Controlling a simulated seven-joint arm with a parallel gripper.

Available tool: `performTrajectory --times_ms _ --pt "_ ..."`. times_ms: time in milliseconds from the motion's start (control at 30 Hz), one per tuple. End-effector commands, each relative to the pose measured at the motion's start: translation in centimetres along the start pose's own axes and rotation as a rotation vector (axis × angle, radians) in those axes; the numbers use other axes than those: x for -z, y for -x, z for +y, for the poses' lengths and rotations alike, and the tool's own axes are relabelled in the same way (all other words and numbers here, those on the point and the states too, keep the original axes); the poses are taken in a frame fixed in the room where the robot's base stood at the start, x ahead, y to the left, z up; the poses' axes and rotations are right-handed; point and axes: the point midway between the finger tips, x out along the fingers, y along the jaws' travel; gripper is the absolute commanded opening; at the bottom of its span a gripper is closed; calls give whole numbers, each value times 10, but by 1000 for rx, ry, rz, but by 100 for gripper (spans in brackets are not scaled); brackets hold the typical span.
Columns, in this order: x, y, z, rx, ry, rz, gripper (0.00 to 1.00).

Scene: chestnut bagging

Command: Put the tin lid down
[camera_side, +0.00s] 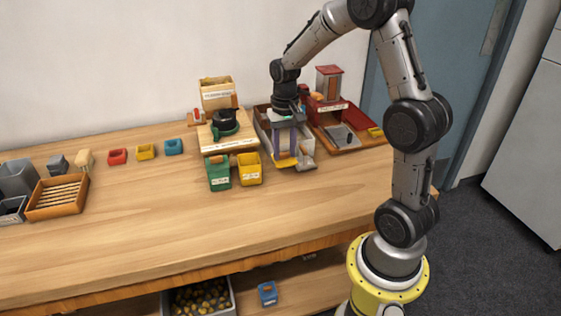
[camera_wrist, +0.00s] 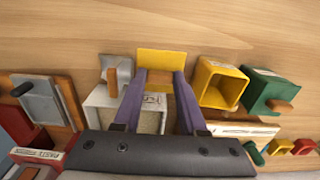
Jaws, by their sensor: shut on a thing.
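My gripper (camera_side: 285,152) points down with its two purple fingers shut on the knob of a yellow tin lid (camera_side: 285,162). In the wrist view, my gripper (camera_wrist: 160,78) holds the lid (camera_wrist: 160,57) by its brown knob, with the yellow plate past the fingertips. The lid appears in front of the pale bin; its exact height above the table is hard to tell. The yellow tin (camera_side: 249,170) stands open to the left of the lid, and it also shows in the wrist view (camera_wrist: 222,84). A green tin (camera_side: 219,175) with a wooden-knobbed lid stands beside it.
A grey scoop (camera_side: 306,164) lies close to the held lid, right of it. The pale bin (camera_wrist: 152,121) is behind. A wooden board with a black-and-green device (camera_side: 225,124) stands behind the tins. A red station (camera_side: 329,107) is at right. The table front (camera_side: 190,220) is clear.

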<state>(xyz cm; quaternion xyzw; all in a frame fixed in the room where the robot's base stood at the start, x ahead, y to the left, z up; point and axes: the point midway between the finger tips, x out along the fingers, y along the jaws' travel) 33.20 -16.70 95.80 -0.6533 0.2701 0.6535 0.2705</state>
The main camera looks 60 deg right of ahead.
Motion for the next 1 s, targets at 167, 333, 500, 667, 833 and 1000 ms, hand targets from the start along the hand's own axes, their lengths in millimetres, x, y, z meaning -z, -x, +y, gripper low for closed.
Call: performTrajectory --times_ms 167,333,500,667,833,1000 --pt "11 -14 -4 0 0 0 0" --pt "17 -30 -6 -1 0 -4 0" --pt "17 -50 -6 -1 0 -2 0" --pt "17 -52 -6 0 0 1 0" --pt "17 -52 -6 0 0 0 0" --pt "17 -55 -6 0 0 0 52"
